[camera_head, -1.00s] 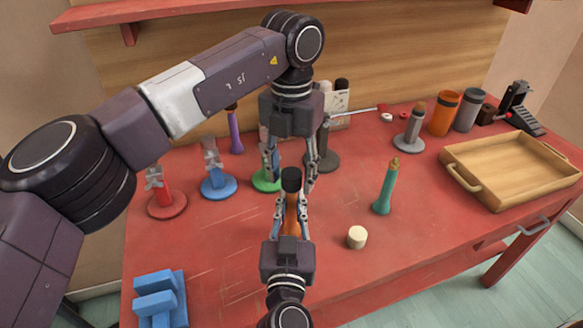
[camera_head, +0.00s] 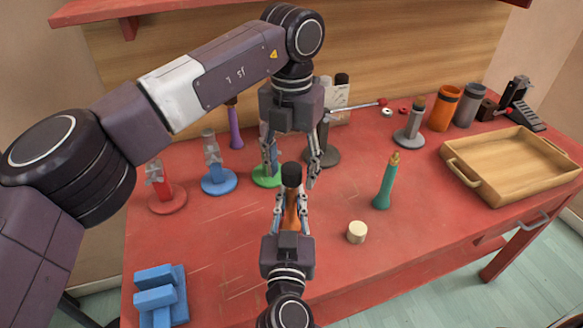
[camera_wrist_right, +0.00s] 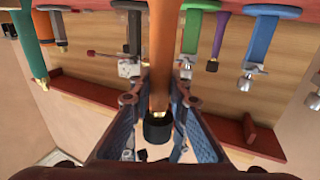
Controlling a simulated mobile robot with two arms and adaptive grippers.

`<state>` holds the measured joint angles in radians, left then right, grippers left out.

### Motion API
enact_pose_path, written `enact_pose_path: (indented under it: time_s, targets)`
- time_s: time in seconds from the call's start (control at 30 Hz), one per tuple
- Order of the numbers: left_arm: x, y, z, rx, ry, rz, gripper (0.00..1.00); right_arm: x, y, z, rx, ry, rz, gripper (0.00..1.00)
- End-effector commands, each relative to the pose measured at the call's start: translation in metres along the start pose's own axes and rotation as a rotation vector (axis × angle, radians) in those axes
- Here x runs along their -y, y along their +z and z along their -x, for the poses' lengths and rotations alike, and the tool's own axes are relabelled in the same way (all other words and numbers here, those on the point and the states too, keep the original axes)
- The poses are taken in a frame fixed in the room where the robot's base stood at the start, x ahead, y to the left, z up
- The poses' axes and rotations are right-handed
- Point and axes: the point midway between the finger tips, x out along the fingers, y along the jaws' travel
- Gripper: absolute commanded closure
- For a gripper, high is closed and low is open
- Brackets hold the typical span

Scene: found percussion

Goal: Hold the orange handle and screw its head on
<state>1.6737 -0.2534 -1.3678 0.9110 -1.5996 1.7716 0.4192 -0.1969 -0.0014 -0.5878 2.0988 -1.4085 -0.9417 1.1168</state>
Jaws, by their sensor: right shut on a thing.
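The orange handle (camera_head: 290,217) stands upright in my right gripper (camera_head: 290,203), which is shut on it near the front middle of the table. A black head (camera_head: 291,174) is at the handle's top end, in line with it. In the right wrist view the orange handle (camera_wrist_right: 161,45) runs down to the black head (camera_wrist_right: 158,128), with a small light collar between them. My left gripper (camera_head: 291,172) points down from above. Its fingers are open on either side of the black head, with gaps visible. I cannot tell how tightly the head sits.
A teal handle (camera_head: 387,182) with a brass tip and a cream cylinder (camera_head: 357,232) stand to the right. A wooden tray (camera_head: 510,165) lies farther right. Red (camera_head: 165,196), blue (camera_head: 217,179) and green stands are behind to the left. Blue blocks (camera_head: 158,294) occupy the front left.

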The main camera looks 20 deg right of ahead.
Motion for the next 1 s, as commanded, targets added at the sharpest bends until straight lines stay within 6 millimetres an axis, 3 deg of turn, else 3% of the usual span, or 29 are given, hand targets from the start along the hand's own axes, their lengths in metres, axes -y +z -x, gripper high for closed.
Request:
enact_pose_path:
  time_s: [0.27, 0.37, 0.7, 1.0]
  targets:
    - [0.0, 0.0, 0.006, 0.001, 0.001, 0.0, 0.5, 0.0, 0.0, 0.0, 0.0, 0.0, 0.0, 1.0]
    - [0.0, 0.001, 0.02, 0.003, 0.0, 0.0, 0.5, 0.0, 0.0, 0.0, 0.0, 0.0, 0.0, 1.0]
    - [0.001, 0.001, 0.093, 0.003, 0.001, 0.001, 0.5, 0.0, 0.0, 0.0, 0.0, 0.0, 0.0, 1.0]
    - [0.0, 0.0, 0.119, 0.001, 0.0, 0.0, 0.5, 0.0, 0.0, 0.0, 0.0, 0.0, 0.0, 1.0]
